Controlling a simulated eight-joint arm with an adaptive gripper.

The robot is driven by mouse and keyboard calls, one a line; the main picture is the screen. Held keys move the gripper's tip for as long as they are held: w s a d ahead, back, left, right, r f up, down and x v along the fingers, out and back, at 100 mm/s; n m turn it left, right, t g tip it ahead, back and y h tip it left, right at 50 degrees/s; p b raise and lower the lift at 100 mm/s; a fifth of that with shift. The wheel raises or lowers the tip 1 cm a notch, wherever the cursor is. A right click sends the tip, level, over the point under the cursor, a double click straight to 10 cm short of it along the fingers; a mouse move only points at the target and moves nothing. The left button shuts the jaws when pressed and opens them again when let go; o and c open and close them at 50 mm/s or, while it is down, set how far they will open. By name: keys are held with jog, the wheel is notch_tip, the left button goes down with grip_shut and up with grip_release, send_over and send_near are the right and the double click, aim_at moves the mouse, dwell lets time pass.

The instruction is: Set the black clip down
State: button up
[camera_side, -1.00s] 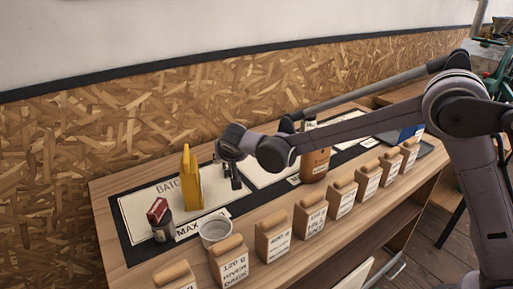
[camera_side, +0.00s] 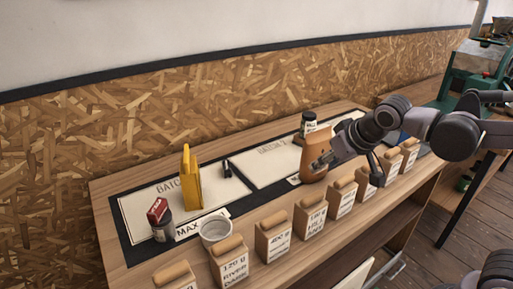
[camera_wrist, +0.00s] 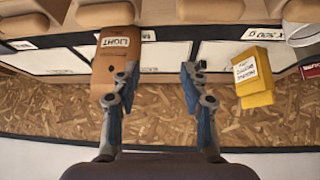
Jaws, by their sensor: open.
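The black clip (camera_side: 227,169) lies on the board between the yellow bag (camera_side: 191,180) and the second pale mat (camera_side: 262,166). Nothing holds it in the side view.
A row of labelled wooden-topped blocks (camera_side: 273,237) lines the front edge. A grey cup (camera_side: 214,232) and a dark jar with a red box (camera_side: 160,217) stand at the left. A dark bottle (camera_side: 308,122) stands behind the brown bag. The mats are mostly clear.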

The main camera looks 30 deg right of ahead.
jog(key=s+d+f+n+y, duration=0.1)
jog(key=s+f, duration=0.2)
jog(key=s, duration=0.6)
jog(key=shift+d+f, duration=0.15)
jog(key=shift+f, duration=0.15)
